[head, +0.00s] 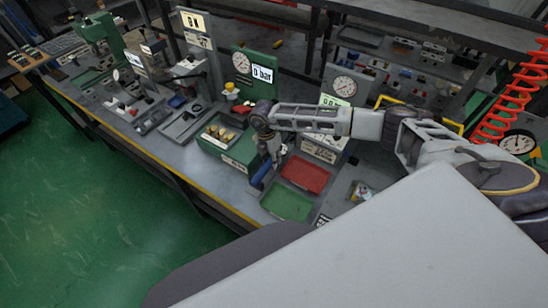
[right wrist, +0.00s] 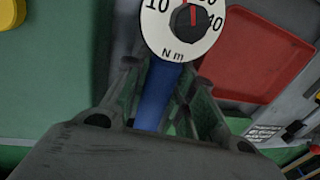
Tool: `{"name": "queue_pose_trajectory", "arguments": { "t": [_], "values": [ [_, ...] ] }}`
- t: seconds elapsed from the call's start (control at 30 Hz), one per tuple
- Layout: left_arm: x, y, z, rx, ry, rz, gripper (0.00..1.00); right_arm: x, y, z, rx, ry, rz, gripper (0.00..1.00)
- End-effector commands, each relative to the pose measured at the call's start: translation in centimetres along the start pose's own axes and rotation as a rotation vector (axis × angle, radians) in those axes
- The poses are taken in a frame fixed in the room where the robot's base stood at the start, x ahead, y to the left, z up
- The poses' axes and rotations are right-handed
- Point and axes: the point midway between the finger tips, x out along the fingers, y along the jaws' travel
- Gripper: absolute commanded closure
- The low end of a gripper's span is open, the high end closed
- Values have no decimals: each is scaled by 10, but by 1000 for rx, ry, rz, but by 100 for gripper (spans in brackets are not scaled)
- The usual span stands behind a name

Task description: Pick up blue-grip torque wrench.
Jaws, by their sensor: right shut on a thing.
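The blue-grip torque wrench (head: 261,174) is at my right gripper (head: 270,158), just left of the red tray in the head view. Its blue grip (right wrist: 157,95) runs between the fingers of my right gripper (right wrist: 155,90) in the right wrist view, and the fingers are shut on it. Its round white dial (right wrist: 166,36), marked N m, shows just beyond the fingertips. The rest of the wrench is hidden by the gripper. I cannot tell whether the wrench touches the bench. My left gripper is not in view.
A red tray (head: 306,174) and a green tray (head: 287,205) lie close to the right gripper. A green block with brass fittings (head: 222,134) stands to its left. Gauge stands (head: 254,74) rise behind. The bench's yellow front edge (head: 226,205) is near.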

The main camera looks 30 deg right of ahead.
Motion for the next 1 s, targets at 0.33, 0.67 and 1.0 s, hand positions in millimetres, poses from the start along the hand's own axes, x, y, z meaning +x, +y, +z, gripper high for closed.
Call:
{"name": "queue_pose_trajectory", "arguments": {
  "t": [0.33, 0.67, 1.0],
  "values": [
    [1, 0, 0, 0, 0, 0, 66, -8, 0, 1, 1, -1, 2, 100],
    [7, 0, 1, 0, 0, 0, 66, -43, -5, 1, 0, -2, 4, 100],
    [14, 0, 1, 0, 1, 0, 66, -87, -12, 1, 0, -1, 4, 100]
  ]
}}
